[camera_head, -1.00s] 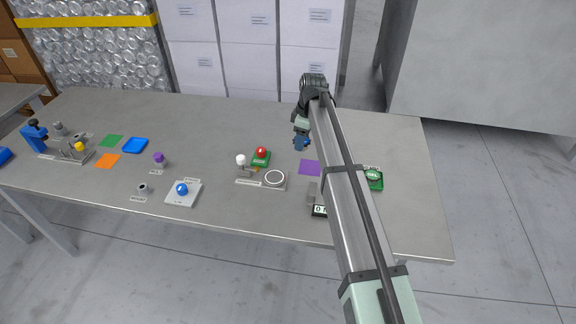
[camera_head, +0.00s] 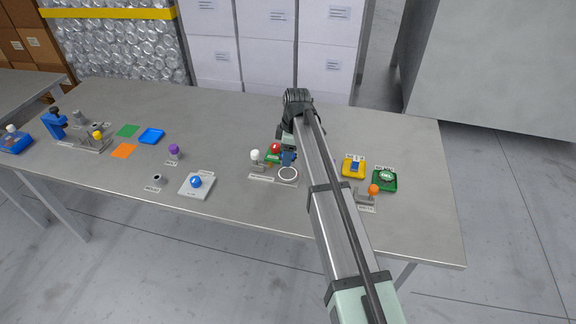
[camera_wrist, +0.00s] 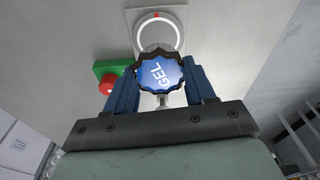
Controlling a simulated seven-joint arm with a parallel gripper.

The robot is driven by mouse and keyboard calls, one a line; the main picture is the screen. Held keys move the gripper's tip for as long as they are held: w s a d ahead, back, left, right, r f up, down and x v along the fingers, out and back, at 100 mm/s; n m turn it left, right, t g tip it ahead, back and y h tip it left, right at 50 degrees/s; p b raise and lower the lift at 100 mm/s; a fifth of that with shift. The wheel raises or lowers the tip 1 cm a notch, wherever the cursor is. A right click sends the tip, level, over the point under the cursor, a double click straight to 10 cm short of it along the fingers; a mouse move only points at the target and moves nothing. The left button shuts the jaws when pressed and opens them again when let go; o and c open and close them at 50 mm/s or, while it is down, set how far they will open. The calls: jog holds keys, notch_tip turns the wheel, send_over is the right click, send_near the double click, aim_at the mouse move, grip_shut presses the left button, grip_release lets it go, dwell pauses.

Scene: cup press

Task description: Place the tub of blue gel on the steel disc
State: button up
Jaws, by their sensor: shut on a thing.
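A white-knobbed lever (camera_head: 255,156) and a red button on a green base (camera_head: 275,149) stand close left of the disc. Open table lies left of the white-knobbed lever.

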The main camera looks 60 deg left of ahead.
jog(key=shift+f, duration=2.65)
jog(key=shift+f, duration=0.15)
jog(key=o, duration=1)
jog(key=shift+o, duration=0.2)
jog(key=r, duration=0.8)
jog(key=w+d+r, duration=0.1)
jog(key=r, duration=0.3)
jog(key=shift+w+r, duration=0.1)
